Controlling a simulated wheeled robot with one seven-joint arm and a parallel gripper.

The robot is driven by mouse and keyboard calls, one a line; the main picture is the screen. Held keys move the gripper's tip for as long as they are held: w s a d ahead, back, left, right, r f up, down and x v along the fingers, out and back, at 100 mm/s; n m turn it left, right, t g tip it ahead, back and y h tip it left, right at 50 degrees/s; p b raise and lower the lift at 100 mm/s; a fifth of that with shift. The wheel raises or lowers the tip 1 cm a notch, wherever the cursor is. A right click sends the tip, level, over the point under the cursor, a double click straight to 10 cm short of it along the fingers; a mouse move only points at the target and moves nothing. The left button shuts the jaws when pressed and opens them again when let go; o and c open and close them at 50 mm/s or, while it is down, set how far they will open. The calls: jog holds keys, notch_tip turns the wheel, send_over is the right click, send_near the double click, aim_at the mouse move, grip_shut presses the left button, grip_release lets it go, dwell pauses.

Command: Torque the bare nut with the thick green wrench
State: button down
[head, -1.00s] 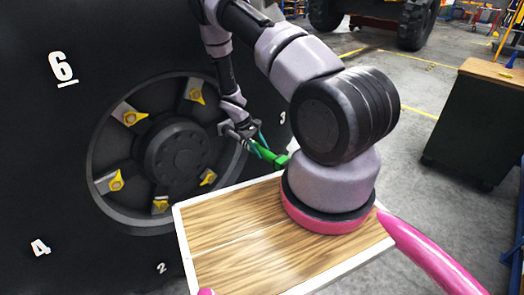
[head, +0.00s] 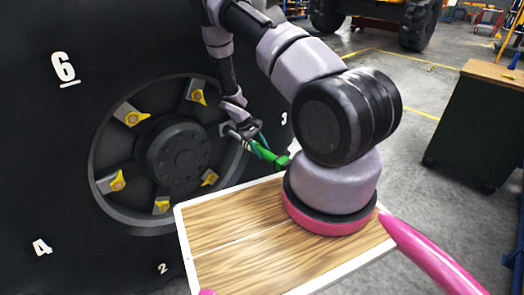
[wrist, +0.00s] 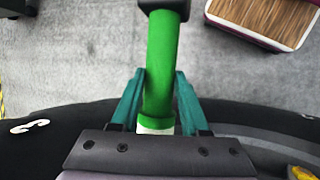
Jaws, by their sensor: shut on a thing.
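The thick green wrench (head: 272,156) is in my gripper (head: 263,145), just right of the wheel-like hub (head: 176,152) on the black casting. In the wrist view the teal fingers of my gripper (wrist: 158,95) close on the green handle (wrist: 160,65) from both sides. The wrench's dark end (wrist: 164,5) points away from the palm and is cut off by the frame top. Several nuts with yellow markers show on the hub, including a top one (head: 197,97) and a lower-right one (head: 209,177). No bare nut is visible; my arm hides the hub's right part.
A wood-topped tray (head: 235,262) with a white rim lies below the wrench, close to the casting (head: 95,30). A dark cabinet (head: 475,130) stands at the right. Grey floor (head: 420,205) between them is open.

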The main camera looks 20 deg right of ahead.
aim_at(274, 158)
jog(key=shift+w, duration=0.2)
dwell(0.3)
jog(key=shift+s+d, duration=0.4)
jog(key=shift+s, duration=0.8)
jog(key=shift+s+d, duration=0.45)
jog(key=shift+s, duration=0.75)
jog(key=shift+s+d, duration=0.4)
jog(key=shift+s, duration=0.8)
jog(key=shift+a+r, duration=0.1)
